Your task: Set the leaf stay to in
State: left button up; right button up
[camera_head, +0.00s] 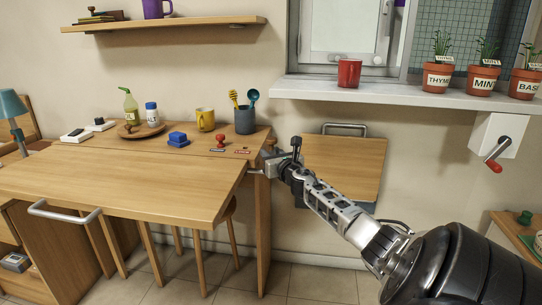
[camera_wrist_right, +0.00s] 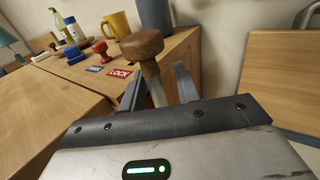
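What looks like the leaf stay is a round wooden knob (camera_wrist_right: 142,45) on a thin metal shaft, at the right end of the wooden table (camera_head: 257,141). In the right wrist view the shaft passes between the two fingers of my right gripper (camera_wrist_right: 158,88); the knob is beyond them. Small gaps show beside the shaft, so the fingers look open around it. In the head view my right gripper (camera_head: 282,160) is at the table's right end and hides most of the knob. The table leaf (camera_head: 120,185) is level, with a metal handle. My left gripper is not in view.
A red knob (camera_head: 220,141) stands on the table near a red LOCK label (camera_wrist_right: 120,72) and a blue label. A yellow mug (camera_head: 205,119) and a utensil cup (camera_head: 244,121) stand behind. A wooden wall panel (camera_head: 343,168) is right of the table, below the sill (camera_head: 400,93).

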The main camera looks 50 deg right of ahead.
jog(key=shift+a, duration=0.1)
jog(key=shift+s+a, duration=0.25)
jog(key=shift+s, duration=0.2)
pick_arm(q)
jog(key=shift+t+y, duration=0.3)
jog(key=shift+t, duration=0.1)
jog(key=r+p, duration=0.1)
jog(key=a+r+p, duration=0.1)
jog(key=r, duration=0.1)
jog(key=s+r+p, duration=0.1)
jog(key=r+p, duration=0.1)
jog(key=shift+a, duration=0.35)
pick_arm(e)
jog(key=v, duration=1.5)
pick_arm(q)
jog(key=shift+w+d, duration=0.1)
pick_arm(e)
jog(key=shift+d, duration=0.1)
